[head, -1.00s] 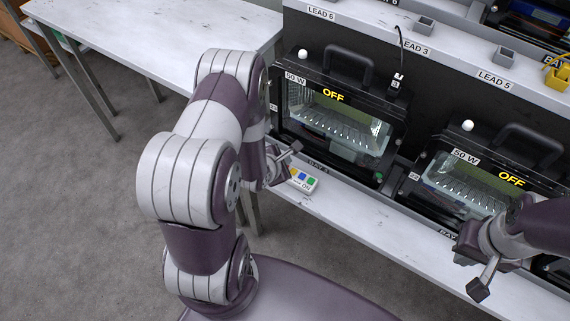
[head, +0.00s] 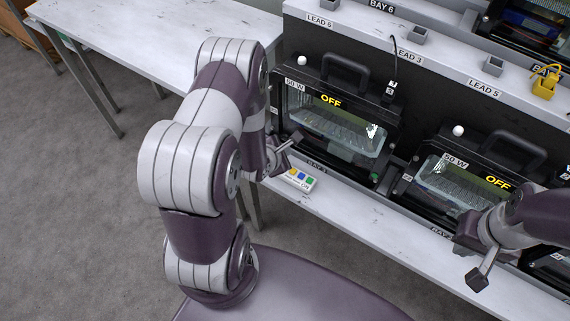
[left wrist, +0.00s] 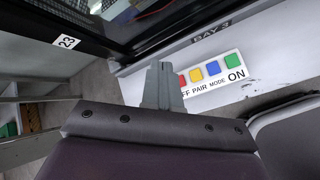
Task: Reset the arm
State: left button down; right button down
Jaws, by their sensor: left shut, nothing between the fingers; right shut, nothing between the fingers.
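My left gripper (head: 292,141) is shut and empty. It hangs in front of the left floodlight housing, above a small button panel. In the left wrist view its closed fingers (left wrist: 162,85) overlap the edge of the button panel (left wrist: 213,80), which has red, yellow, blue and green buttons; I cannot tell whether they touch. My right gripper (head: 476,278) is shut and empty at the lower right, in front of the right floodlight housing and over the bench edge.
The left floodlight (head: 335,125) and right floodlight (head: 462,180) both read OFF. The white bench shelf (head: 345,205) runs below them. An upper shelf carries lead labels, grey sockets and a yellow connector (head: 545,83). A white table (head: 150,40) stands at the back left.

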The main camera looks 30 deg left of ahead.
dwell(0.5)
pick_arm(q)
jog(key=shift+m, duration=0.3)
jog(key=s+f+m+g, duration=0.1)
jog(key=m, duration=0.1)
jog(key=s+m+g, duration=0.1)
jog(key=s+m, duration=0.1)
jog(key=s+f+m+g, duration=0.1)
jog(key=m, duration=0.1)
jog(key=shift+s+f, duration=0.35)
jog(key=shift+s, duration=0.05)
jog(key=s+d+r+m+g+p, duration=0.1)
jog(key=s+d+r+m+p, duration=0.1)
jog(key=r+m, duration=0.5)
jog(key=s+d+r+m+g+p, duration=0.2)
jog(key=r+m, duration=0.5)
jog(key=r, duration=0.5)
jog(key=s+d+r+m+g+p, duration=0.1)
jog(key=s+d+r+m+p, duration=0.2)
jog(key=r, duration=0.7)
jog(key=d+m+p, duration=0.1)
jog(key=m+p, duration=0.1)
jog(key=m, duration=0.1)
jog(key=shift+s+m+g, duration=0.4)
